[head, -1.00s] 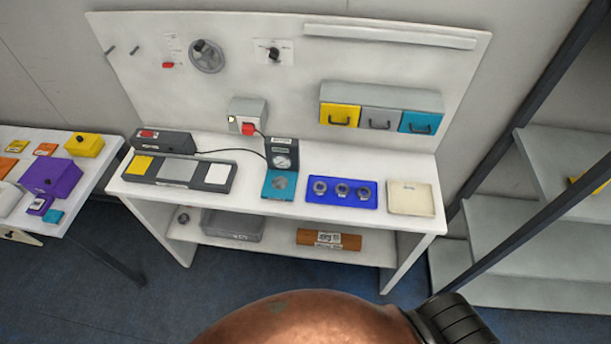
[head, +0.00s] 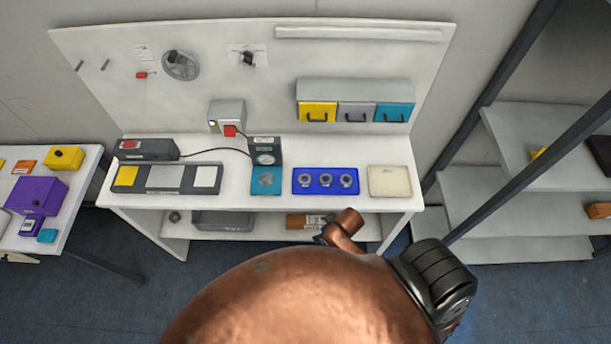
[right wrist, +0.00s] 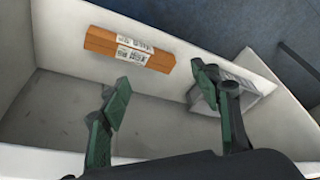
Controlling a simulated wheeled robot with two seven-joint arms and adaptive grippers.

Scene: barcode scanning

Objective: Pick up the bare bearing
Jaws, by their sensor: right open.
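In the head view, several ring-shaped metal parts that look like bearings (head: 328,181) sit in a row in a blue tray (head: 318,191) on the white bench. A small dark round part (head: 174,216) lies on the bench's lower shelf at the left; I cannot tell whether it is a bearing. My right gripper (right wrist: 160,82) shows in the right wrist view with green fingers spread and nothing between them. No bearing shows in that view. My left gripper is not in view.
A cream square tray (head: 390,181) is right of the blue tray. Grey steps (head: 500,190) stand at the right.

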